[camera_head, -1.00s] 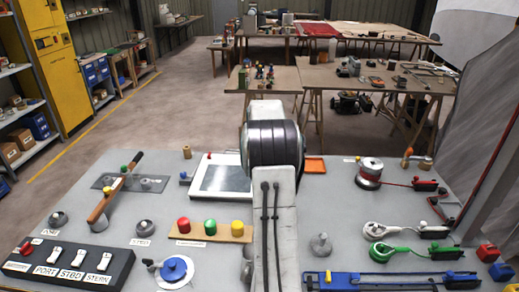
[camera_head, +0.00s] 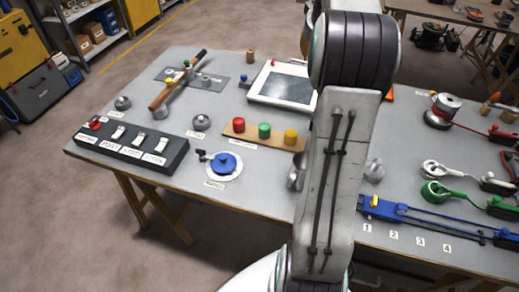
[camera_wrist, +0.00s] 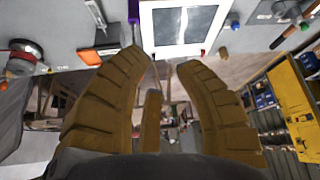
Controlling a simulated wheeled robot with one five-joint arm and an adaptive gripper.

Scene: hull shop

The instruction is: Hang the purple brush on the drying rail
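A narrow purple piece (camera_wrist: 133,18) shows at the top edge of the wrist view, beside the tablet. It may be part of the purple brush, but most of it is out of frame. My gripper (camera_wrist: 160,60) is open and empty, its brown fingers spread apart and pointing up in the wrist picture, below the purple piece. In the head view my arm hides the middle right of the bench, and neither the gripper nor the brush shows there. I cannot make out a drying rail in either view.
The grey workbench (camera_head: 90,115) carries a framed tablet (camera_head: 285,84), a switch box (camera_head: 130,143), colored buttons on a wooden strip (camera_head: 252,141), a blue crank (camera_head: 224,164), a blue slide track (camera_head: 430,220) and a cable spool (camera_head: 441,112). The floor at front left is clear.

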